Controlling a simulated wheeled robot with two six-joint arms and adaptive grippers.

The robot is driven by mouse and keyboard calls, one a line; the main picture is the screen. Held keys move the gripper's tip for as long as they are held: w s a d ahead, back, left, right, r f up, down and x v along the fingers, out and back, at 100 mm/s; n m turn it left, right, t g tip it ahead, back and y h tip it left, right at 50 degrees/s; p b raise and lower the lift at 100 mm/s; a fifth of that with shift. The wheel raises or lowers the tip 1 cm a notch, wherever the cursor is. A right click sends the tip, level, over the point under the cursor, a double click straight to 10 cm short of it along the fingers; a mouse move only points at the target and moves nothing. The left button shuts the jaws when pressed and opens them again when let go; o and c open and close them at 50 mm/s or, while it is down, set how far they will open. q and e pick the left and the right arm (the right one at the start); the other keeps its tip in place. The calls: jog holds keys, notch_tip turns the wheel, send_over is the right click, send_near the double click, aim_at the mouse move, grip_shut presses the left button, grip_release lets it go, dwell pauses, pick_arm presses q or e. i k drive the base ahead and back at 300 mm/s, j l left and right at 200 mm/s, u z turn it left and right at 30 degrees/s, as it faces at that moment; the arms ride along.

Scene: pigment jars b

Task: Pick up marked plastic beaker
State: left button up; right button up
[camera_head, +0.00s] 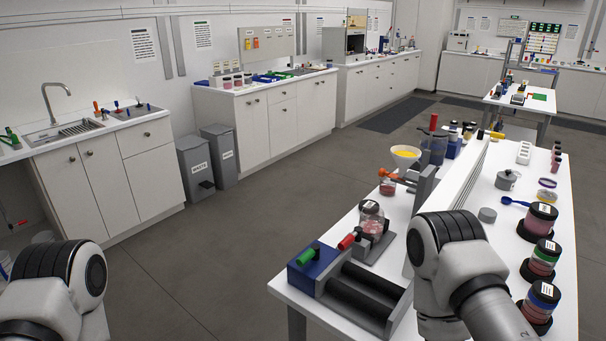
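I cannot pick out a marked plastic beaker with certainty. A dark blue see-through vessel (434,150) stands at the far end of the near bench, too small to show any marking. A clear jar (371,222) with reddish contents stands on the bench near the roller machine. Only links of my two arms show, the left at the lower left and the right over the near bench. Neither gripper is in view, so I cannot see whether they are open or hold anything.
The white bench (492,233) carries a roller machine (358,293), a funnel (405,154) with yellow powder, labelled pigment jars (543,259) and a lidded metal pot (508,180). Grey bins (196,167) stand by the left cabinets. The floor (215,240) between is clear.

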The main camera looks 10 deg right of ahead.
aim_at(388, 187)
jog(key=i+j+u, duration=0.65)
jog(key=u, duration=0.15)
jog(key=i+j+u, duration=0.15)
jog(key=i+u, duration=0.25)
jog(key=i+z, duration=0.3)
jog(key=z, duration=0.15)
jog(key=i+j+z, duration=0.15)
jog(key=i+z, duration=0.15)
jog(key=z, duration=0.2)
jog(key=i+j+z, duration=0.2)
jog(key=z, duration=0.25)
jog(key=i+j, duration=0.05)
jog(key=i, duration=0.05)
